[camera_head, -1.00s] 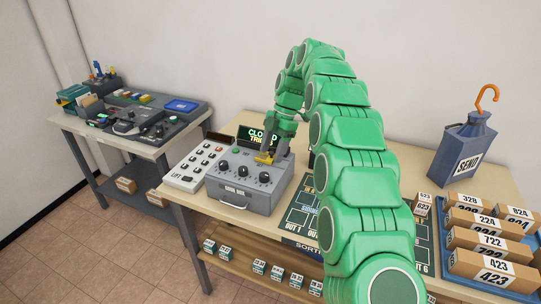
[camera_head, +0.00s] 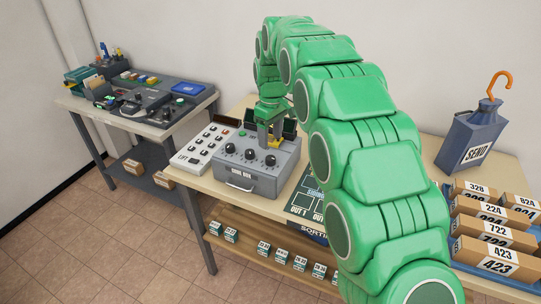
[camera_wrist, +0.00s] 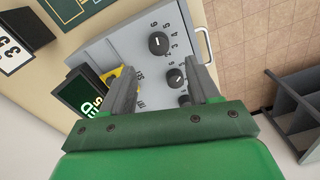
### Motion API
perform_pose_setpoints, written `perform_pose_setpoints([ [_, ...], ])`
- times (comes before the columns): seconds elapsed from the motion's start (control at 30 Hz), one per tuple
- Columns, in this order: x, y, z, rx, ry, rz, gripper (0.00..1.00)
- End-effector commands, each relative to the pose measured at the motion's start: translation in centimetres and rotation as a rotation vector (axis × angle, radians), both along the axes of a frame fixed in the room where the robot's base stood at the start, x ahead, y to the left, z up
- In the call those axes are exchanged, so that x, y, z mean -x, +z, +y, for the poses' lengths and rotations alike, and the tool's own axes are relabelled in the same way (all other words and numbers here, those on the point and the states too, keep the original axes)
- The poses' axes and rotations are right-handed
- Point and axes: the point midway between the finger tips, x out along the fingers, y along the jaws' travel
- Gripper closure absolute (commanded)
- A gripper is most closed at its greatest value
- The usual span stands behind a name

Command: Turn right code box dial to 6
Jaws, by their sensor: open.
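The grey code box (camera_head: 240,176) stands on the front left of the table, with three black dials in a row on its sloped top. Its right dial (camera_head: 270,160) is nearest my arm. In the wrist view, the right dial (camera_wrist: 158,42) has a pale mark and printed numbers around it, including a 6. The middle dial (camera_wrist: 176,78) lies between my fingers in that picture. My gripper (camera_wrist: 163,64) is open and empty over the box, its fingertips apart from the right dial. In the head view my gripper (camera_head: 270,139) hides part of the box's back and display.
A yellow part (camera_wrist: 112,76) and a dark display (camera_wrist: 85,92) are close beside one finger.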

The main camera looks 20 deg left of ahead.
Motion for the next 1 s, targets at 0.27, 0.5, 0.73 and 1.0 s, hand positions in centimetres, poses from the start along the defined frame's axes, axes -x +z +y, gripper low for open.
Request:
perform_pose_setpoints([
  [0.27, 0.3, -0.3, -0.1, 0.02, -0.113, -0.027, 0.39],
  [0.5, 0.2, -1.9, -0.1, 0.018, -0.113, -0.028, 0.39],
  [0.73, 0.3, -5.0, -0.1, 0.018, -0.113, -0.025, 0.39],
  [1.0, 0.3, -7.8, -0.1, 0.019, -0.112, -0.026, 0.39],
])
